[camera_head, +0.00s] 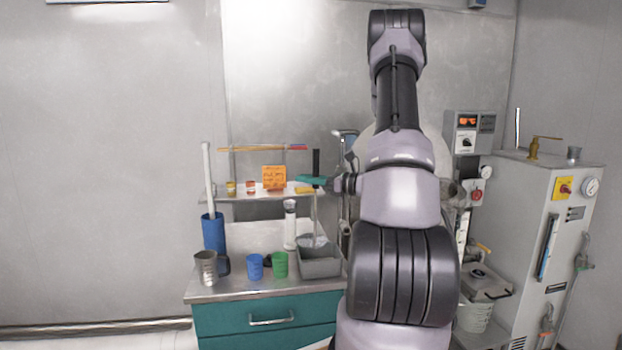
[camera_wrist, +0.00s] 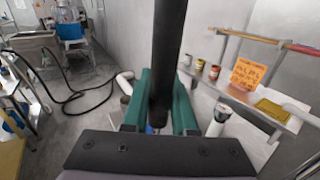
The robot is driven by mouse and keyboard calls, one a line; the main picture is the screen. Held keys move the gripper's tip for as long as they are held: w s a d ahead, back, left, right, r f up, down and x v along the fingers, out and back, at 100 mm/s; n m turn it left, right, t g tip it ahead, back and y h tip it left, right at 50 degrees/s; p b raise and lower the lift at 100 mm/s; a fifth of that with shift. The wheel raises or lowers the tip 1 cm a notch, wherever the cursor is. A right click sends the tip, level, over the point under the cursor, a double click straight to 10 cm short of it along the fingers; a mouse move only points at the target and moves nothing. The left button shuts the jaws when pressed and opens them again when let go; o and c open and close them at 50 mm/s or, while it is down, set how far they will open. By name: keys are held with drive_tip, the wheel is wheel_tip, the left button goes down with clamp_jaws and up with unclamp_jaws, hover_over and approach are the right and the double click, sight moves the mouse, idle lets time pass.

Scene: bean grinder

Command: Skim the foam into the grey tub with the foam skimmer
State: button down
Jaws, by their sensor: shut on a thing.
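My gripper (camera_head: 312,181) has teal fingers and is shut on the upright black handle of the foam skimmer (camera_head: 316,160). In the wrist view the handle (camera_wrist: 168,60) stands between the teal fingers (camera_wrist: 160,118). The grey tub (camera_head: 320,269) stands on the steel counter at its right end, below my gripper. A pale, mesh-like shape shows at the tub's back rim under the gripper; it may be the skimmer's head, but I cannot tell whether it is inside or above the tub. I cannot make out any foam.
A green cup (camera_head: 280,264), a blue cup (camera_head: 255,267) and a metal cup (camera_head: 206,268) stand left of the tub. A white bottle (camera_head: 290,225) stands behind them. A shelf (camera_head: 215,194) with small jars and an orange note (camera_head: 274,178) is close behind my gripper.

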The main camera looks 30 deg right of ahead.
drive_tip(key=shift+a+r, duration=0.1)
drive_tip(key=shift+r, duration=2.4)
